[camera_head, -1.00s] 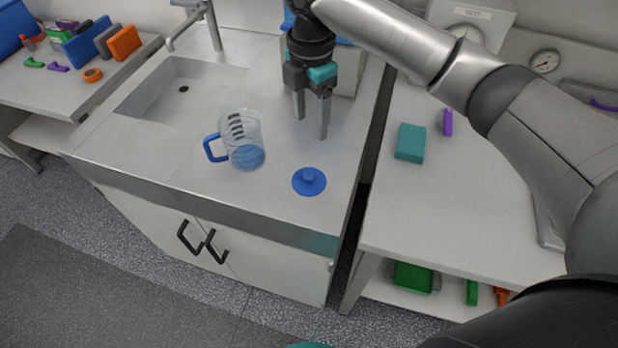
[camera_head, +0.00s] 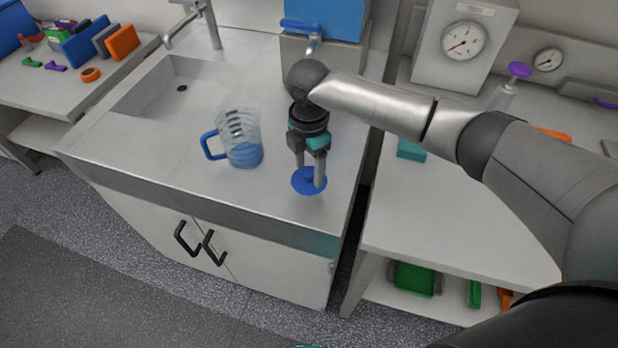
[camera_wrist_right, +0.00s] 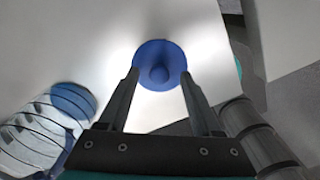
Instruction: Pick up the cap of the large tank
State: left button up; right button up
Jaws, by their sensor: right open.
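The blue cap (camera_head: 301,181), a round disc with a raised knob, lies flat on the counter near its front edge. It also shows in the right wrist view (camera_wrist_right: 160,56), with the knob roughly centred between the fingers. My right gripper (camera_head: 310,183) is open and points down at the cap, one finger on each side of the knob. In the head view its fingers partly hide the cap. Whether they touch it, I cannot tell. The large tank may be the blue box with a tap (camera_head: 325,18) at the back of the counter. My left gripper is not in view.
A clear jug (camera_head: 240,138) with a blue handle and blue liquid stands left of the cap. A sink (camera_head: 170,92) is further left. A teal block (camera_head: 411,150) and a gauge box (camera_head: 463,50) are on the right bench. A gap separates the counters.

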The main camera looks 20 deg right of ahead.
jog(key=shift+f, duration=0.25)
grip_shut()
dwell(0.3)
